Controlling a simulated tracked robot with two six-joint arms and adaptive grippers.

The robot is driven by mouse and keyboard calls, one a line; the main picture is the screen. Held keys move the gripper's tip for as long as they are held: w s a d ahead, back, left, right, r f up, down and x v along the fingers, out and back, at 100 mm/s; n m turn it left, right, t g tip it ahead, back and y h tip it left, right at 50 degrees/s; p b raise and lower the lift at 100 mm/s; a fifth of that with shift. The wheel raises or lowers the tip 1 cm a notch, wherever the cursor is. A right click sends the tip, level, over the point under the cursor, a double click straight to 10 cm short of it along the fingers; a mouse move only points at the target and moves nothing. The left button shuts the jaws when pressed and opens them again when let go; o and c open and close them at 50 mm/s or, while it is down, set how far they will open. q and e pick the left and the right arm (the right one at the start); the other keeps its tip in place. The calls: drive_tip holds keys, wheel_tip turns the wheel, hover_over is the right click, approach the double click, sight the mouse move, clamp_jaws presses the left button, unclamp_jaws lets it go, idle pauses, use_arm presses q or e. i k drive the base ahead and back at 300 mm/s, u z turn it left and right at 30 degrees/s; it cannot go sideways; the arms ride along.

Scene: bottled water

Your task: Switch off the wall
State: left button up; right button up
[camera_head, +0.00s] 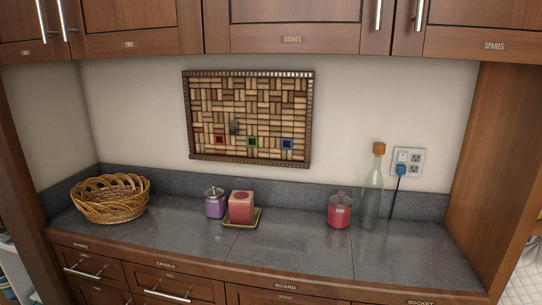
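A pale wall plate (418,153) is on the wall at the right, above the counter. It has outlet holes on its right side and what looks like a small white switch (402,157) at its upper left. I cannot tell the switch's position. A blue plug (400,170) sits in the plate's lower left, and a dark cord (395,190) hangs down from it. Neither of my grippers is in view.
A clear corked bottle (372,190) stands just left of the plate, near the cord. A red jar (339,212), red candle on a tray (241,208), purple jar (215,204) and wicker basket (110,200) stand on the grey counter (290,255). A cork board (248,117) hangs behind.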

sight(402, 157)
drive_tip(key=k, duration=1.35)
drive_tip(key=z, duration=0.4)
drive_tip(key=i, duration=1.65)
drive_tip(key=u, duration=0.55)
